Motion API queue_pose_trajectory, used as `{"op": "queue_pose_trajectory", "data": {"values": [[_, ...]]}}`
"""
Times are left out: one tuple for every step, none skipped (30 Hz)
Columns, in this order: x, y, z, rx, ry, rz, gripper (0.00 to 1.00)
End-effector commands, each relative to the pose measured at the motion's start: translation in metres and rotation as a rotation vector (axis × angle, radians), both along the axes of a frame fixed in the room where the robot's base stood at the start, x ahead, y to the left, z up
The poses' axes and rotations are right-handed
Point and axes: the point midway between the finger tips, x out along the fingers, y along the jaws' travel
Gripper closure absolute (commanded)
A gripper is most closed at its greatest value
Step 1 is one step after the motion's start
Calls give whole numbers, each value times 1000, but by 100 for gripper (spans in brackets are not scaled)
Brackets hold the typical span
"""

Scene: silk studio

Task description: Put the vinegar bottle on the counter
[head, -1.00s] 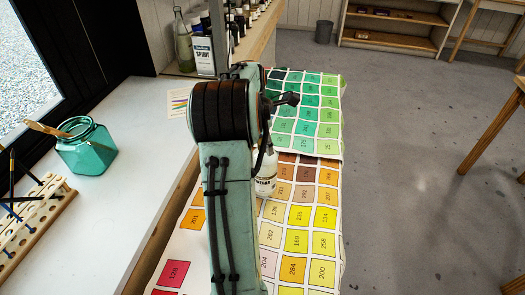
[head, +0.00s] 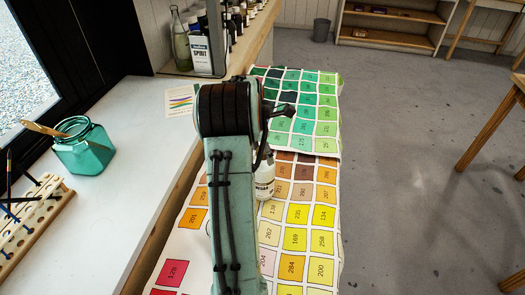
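The vinegar bottle (head: 265,186) is a white bottle with dark lettering on its label. It appears upright over the colour chart sheet, just right of my arm, which hides its left side. A dark curved part of my arm's end passes close above it. My gripper's fingers are hidden behind my arm, so I cannot tell whether they hold the bottle. The white counter (head: 125,190) runs along the left under the window, to the left of my arm.
On the counter are a teal glass jar (head: 86,150) with a wooden tool and a wooden brush rack (head: 28,220). A spirit bottle (head: 201,56) and a green glass bottle (head: 181,45) stand at the back. The counter's middle is clear. Numbered colour charts (head: 300,240) lie right of it.

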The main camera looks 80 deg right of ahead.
Motion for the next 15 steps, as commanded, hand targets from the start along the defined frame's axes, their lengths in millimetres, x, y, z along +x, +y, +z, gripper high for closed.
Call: {"op": "queue_pose_trajectory", "data": {"values": [[0,0,0,0,0,0,38],[0,0,0,0,0,0,38],[0,0,1,-1,-1,0,38],[0,0,3,-1,-1,0,38],[0,0,5,-2,-1,0,38],[1,0,9,-4,-1,0,38],[1,0,13,-4,-1,1,38],[2,1,18,-4,-1,0,38],[3,1,26,-6,-1,2,38],[4,2,32,-5,-1,2,38],[4,3,39,-6,-1,2,38],[6,3,49,-8,-2,3,38],[6,5,56,-5,-1,3,38],[7,6,63,-6,-1,2,38],[8,6,73,-6,-2,2,38]]}}
